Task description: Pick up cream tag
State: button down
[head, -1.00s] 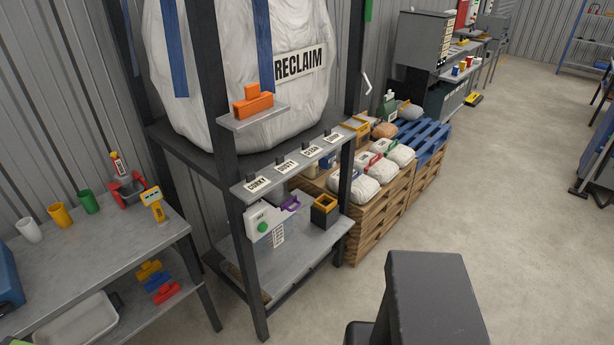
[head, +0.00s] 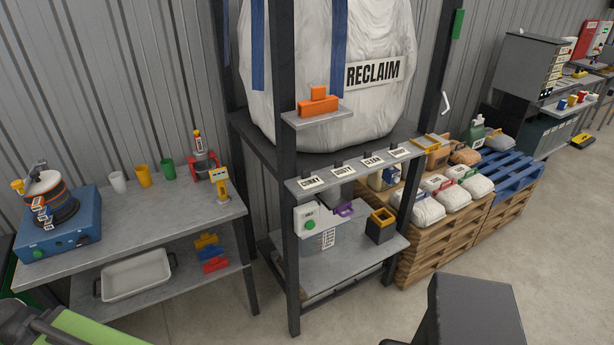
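The leftmost tag (head: 312,183) has a word I cannot read for certain. The second tag (head: 344,171) seems to read "DUSTY", the third tag (head: 374,161) "CLEAN", and the rightmost tag (head: 400,152) is too small to read surely. I cannot tell which one the task means. My gripper is not in view; only a dark part of my own body shows at the bottom right.
A white bulk bag (head: 325,115) marked "RECLAIM" sits in the frame above the rail. An orange block (head: 319,106) rests on a small shelf. A grey bench (head: 120,219) stands left, pallets (head: 448,246) with sacks right. Open concrete floor (head: 560,265) lies at the right.

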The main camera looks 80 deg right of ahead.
aim_at(370, 161)
jog(key=u, duration=0.75)
jog(key=i, duration=1.2)
jog(key=z, duration=1.9)
jog(key=k, duration=0.1)
jog(key=z, duration=2.45)
jog(key=k, duration=0.6)
jog(key=u, duration=0.2)
jog(key=i, duration=1.1)
jog(key=z, duration=0.05)
